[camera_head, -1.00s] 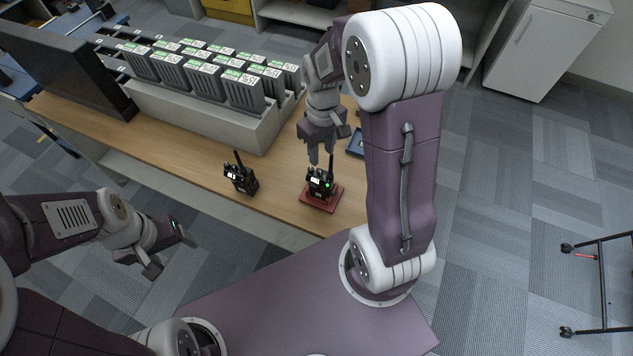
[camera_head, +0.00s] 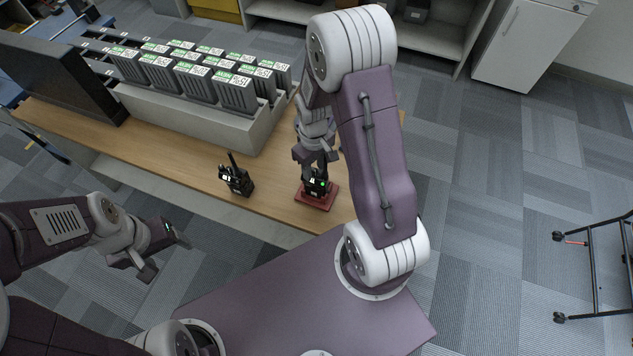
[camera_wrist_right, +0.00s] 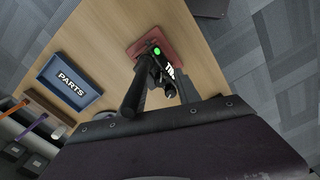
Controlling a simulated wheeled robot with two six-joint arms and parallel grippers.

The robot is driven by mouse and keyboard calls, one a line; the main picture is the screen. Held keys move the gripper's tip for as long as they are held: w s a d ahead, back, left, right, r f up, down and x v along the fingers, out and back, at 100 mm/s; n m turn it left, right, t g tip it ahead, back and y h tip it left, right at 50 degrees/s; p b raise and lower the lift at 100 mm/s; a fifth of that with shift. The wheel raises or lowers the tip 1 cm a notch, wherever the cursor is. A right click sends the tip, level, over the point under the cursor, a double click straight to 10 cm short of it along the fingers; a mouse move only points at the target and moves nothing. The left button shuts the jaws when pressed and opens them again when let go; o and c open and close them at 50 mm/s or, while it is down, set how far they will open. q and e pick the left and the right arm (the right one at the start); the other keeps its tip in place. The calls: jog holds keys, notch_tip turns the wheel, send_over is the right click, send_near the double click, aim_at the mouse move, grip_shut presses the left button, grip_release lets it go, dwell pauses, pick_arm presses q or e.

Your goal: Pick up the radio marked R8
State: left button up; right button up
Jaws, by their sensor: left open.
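A black radio (camera_head: 315,184) with a green light and a small white label stands on a red pad (camera_head: 317,200) near the table's front edge. Another black radio (camera_head: 236,181) with an antenna stands to its left on the bare wood. I cannot read the marking on either. My right gripper (camera_head: 317,172) is down at the top of the radio on the pad, its fingers on either side. In the right wrist view that radio (camera_wrist_right: 157,66) shows beyond the fingers (camera_wrist_right: 164,92); whether they grip it is unclear. My left gripper (camera_head: 167,257) is open and empty, away from the table.
A grey charging rack (camera_head: 215,118) with several labelled upright units fills the table's back. A dark screen-like panel (camera_head: 60,75) stands at the left. A blue PARTS tray (camera_wrist_right: 68,84) lies near the pad. Bare wood lies between the two radios.

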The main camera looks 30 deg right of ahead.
grip_shut()
jog(key=shift+r, duration=0.1)
dwell(1.3)
